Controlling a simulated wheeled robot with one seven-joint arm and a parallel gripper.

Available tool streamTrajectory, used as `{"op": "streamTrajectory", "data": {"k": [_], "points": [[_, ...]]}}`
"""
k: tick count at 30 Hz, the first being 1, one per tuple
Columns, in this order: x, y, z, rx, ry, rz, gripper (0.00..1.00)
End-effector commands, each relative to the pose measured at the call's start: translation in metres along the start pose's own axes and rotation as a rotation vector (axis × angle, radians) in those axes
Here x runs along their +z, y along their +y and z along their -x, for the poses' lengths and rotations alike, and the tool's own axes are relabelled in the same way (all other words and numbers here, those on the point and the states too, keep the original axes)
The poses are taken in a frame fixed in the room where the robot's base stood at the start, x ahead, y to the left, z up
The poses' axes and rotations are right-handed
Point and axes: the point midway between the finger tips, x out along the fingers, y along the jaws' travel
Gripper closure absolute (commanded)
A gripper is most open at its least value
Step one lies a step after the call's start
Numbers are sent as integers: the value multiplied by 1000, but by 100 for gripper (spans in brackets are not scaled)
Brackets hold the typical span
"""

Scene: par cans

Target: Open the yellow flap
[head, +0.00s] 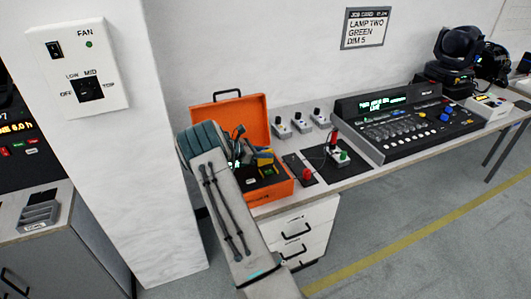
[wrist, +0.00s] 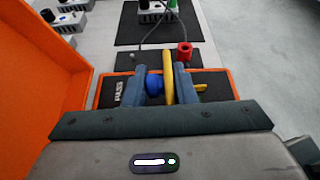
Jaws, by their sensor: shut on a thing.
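The yellow flap (wrist: 169,78) stands on edge between the fingers of my gripper (wrist: 164,90) in the wrist view, close against the right finger. A round blue part (wrist: 153,84) sits between the flap and the left finger. My gripper is shut on the flap. The flap shows small in the head view (head: 265,156), beside my gripper inside the open orange case (head: 284,190). The flap's lower end and hinge are hidden in the wrist view.
The case's raised orange lid (wrist: 50,85) stands close at the left of my gripper. A lighting console (head: 405,120) and small knob boxes (head: 301,124) are on the bench. A white pillar stands at left.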

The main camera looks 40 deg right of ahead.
Motion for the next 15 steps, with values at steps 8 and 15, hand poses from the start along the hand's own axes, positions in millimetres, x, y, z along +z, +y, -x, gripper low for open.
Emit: {"op": "streamTrajectory", "data": {"k": [8,15], "points": [[2,8,1,-23,-3,75,98],[2,9,1,-29,-4,92,98]]}}
